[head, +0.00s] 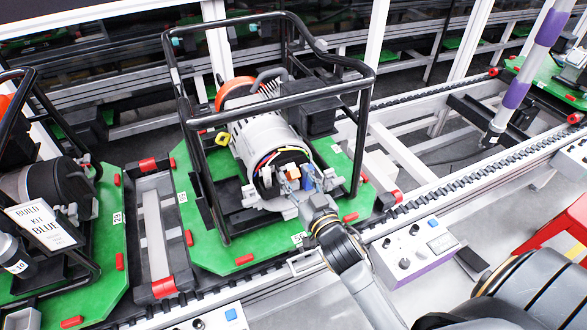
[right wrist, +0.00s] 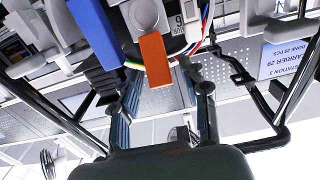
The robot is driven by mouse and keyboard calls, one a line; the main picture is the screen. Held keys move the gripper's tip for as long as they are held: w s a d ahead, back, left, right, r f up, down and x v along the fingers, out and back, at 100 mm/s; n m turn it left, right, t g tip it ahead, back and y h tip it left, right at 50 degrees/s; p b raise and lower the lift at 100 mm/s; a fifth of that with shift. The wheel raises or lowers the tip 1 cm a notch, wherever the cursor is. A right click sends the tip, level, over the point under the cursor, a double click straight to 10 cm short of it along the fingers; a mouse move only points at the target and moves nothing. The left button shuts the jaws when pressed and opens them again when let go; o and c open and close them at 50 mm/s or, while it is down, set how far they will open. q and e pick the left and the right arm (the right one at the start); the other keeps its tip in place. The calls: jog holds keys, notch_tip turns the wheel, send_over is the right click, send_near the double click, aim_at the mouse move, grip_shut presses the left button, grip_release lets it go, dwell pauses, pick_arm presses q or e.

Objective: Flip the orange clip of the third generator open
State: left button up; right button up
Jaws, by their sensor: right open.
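The generator (head: 265,135) in the middle of the head view sits in a black tube frame on a green pallet (head: 210,240). Its open round end faces me and shows coloured wires. My right gripper (head: 300,182) is open at this end, close in front of it, and partly covers it. The orange clip (right wrist: 155,60) shows in the right wrist view as a short upright block beside the wires and a blue part (right wrist: 76,22). I cannot tell whether a finger touches the clip. My left gripper is not in view.
Another framed generator (head: 55,185) with a "Build kit blue" card stands on the left pallet. A control box (head: 415,250) with knobs lies right of the conveyor. The black frame tubes (head: 340,65) surround the middle generator. A red stand (head: 560,230) is at the right.

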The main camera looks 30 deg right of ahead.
jog(key=shift+w, duration=0.9)
jog(key=shift+c, duration=0.2)
grip_shut()
jog(key=shift+f, duration=0.15)
jog(key=shift+s+f+t+b, duration=0.3)
jog(key=shift+t+b, duration=1.05)
jog(key=shift+b, duration=2.25)
jog(key=shift+s+f+t+b, duration=0.1)
jog(key=shift+f+t+b, duration=0.85)
jog(key=shift+b, duration=2.65)
jog(key=shift+s+t+b, duration=0.2)
jog(key=shift+t+b, duration=1.5)
jog(key=shift+b, duration=1.9)
jog(key=shift+r, duration=0.1)
jog(key=shift+o, duration=0.2)
grip_release()
